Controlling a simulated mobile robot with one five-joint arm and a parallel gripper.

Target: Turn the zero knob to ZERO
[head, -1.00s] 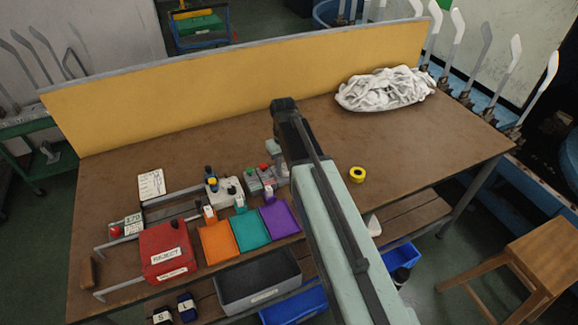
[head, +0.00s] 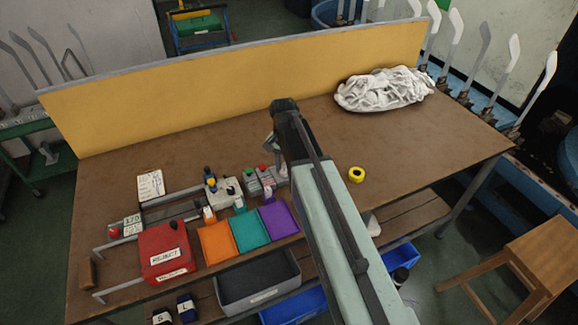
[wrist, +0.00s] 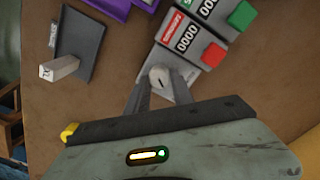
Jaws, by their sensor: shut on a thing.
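The zero knob (wrist: 160,77) is a small, pale round cap with a dark mark, on a grey plate beside the counters in the wrist view. My gripper (wrist: 158,88) has its two grey fingers on either side of the knob and is shut on it. Where the knob's mark points relative to any ZERO label is too small to read. In the head view my gripper is mostly hidden at the end of my arm near the counters, and the knob cannot be made out there.
Two counters reading 0000, one with a red button (wrist: 214,55) and one with a green button (wrist: 241,15), sit close by. A dark tray (wrist: 82,40) is to the left. Orange (head: 217,240), teal (head: 250,231) and purple (head: 278,220) trays line the front. Yellow tape (head: 356,175) lies right.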

